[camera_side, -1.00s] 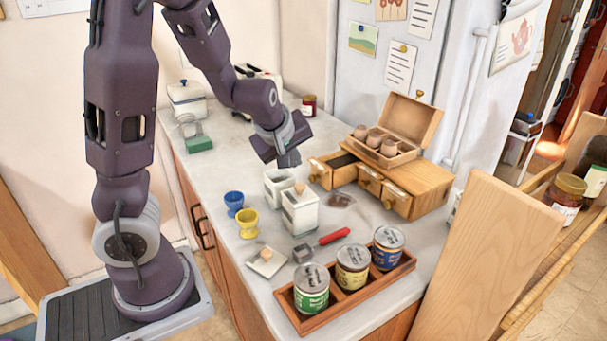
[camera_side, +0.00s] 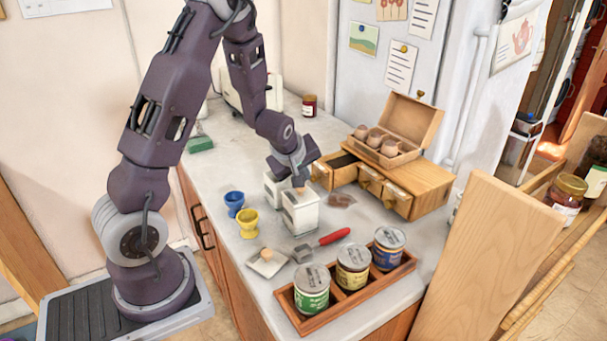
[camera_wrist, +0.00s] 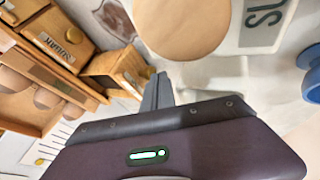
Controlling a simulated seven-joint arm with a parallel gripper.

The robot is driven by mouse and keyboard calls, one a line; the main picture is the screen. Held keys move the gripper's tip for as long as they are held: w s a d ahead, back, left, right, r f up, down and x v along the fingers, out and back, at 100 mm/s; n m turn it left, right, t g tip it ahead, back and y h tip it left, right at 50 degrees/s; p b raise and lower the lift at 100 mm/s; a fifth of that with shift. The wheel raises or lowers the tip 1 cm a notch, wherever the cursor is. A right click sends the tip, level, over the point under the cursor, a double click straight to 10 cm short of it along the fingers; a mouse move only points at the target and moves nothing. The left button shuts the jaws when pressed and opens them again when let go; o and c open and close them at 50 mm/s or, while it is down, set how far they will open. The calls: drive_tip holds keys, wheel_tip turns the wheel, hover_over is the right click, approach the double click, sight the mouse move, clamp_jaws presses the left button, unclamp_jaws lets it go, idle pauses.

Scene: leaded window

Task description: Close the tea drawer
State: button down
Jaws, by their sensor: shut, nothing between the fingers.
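A small wooden chest (camera_side: 425,182) stands on the counter with a row of small drawers. Its leftmost drawer (camera_side: 343,176) is pulled out, showing a dark inside; I take this for the tea drawer, though its label is not readable. In the wrist view the pulled-out drawer (camera_wrist: 112,68) shows a brass knob on its front. My gripper (camera_side: 299,182) is shut and empty, pointing down just left of the drawer front, above the white canisters. In the wrist view its fingers (camera_wrist: 158,92) show close to the drawer knob; I cannot tell whether they touch.
Two white canisters (camera_side: 300,213) stand below and in front of my gripper, the rear one partly hidden. A wooden knob (camera_wrist: 180,25) is close below the wrist camera. An open egg box (camera_side: 385,148) sits on the chest. A tin tray (camera_side: 340,310) and egg cups (camera_side: 247,222) stand nearer.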

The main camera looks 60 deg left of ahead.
approach(337, 162)
wheel_tip(337, 162, down, 5)
drive_tip(key=shift+d, duration=0.2)
drive_tip(key=shift+w+d+r, duration=0.1)
drive_tip(key=shift+w, duration=0.4)
drive_tip(key=shift+r, duration=0.1)
drive_tip(key=s+d+r+m+h, duration=0.5)
drive_tip(key=s+d+r+m, duration=0.3)
drive_tip(key=s+d+r, duration=0.95)
drive_tip(key=s+d+m, duration=0.4)
drive_tip(key=s+m, duration=0.4)
drive_tip(key=s, duration=0.8)
drive_tip(key=shift+s+m, duration=0.3)
drive_tip(key=shift+m, duration=0.1)
